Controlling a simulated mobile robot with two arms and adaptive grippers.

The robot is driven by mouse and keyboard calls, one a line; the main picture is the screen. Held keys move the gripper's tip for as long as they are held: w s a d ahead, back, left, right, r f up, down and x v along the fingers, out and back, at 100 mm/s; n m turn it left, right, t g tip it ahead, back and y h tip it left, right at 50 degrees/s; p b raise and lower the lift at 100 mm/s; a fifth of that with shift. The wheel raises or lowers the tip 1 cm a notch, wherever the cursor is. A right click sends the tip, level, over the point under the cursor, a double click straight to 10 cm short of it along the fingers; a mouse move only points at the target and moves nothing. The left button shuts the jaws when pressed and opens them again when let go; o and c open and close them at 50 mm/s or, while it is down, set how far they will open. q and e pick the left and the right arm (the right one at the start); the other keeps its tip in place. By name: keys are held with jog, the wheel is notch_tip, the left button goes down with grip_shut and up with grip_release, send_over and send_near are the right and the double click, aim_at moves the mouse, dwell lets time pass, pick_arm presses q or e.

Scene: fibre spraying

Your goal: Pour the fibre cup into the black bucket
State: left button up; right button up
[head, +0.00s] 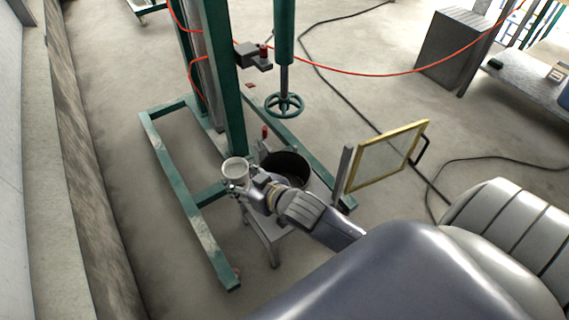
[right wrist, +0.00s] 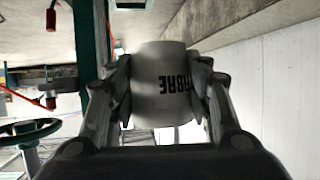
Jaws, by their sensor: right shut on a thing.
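A white cup, the fibre cup (head: 235,170), is upright in my right gripper (head: 237,187), to the left of the bucket. In the right wrist view the cup (right wrist: 162,85) sits between both fingers of the right gripper (right wrist: 164,92), with dark lettering on its side. The black bucket (head: 285,165) stands open on a small grey stand (head: 262,235), just right of the cup. My right arm partly covers the bucket's front. The cup's contents are too small to make out. My left gripper is not in view.
A green frame (head: 190,215) with a post and a handwheel mixer (head: 285,104) stands around and above the bucket. A yellow-framed clear panel (head: 388,157) stands to the right. A red hose and black cables cross the floor behind. A grey cabinet (head: 452,48) is at the back right.

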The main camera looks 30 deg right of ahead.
pick_arm(q)
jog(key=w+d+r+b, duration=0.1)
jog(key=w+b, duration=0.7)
jog(key=b, duration=0.2)
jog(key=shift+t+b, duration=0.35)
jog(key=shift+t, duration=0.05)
pick_arm(e)
jog(key=w+d+f, duration=0.4)
jog(key=f, duration=0.6)
jog(key=w+d+f, duration=0.3)
jog(key=d+f, duration=0.1)
jog(key=f, duration=0.6)
jog(key=shift+w+d, duration=0.15)
jog(key=shift+w, duration=0.2)
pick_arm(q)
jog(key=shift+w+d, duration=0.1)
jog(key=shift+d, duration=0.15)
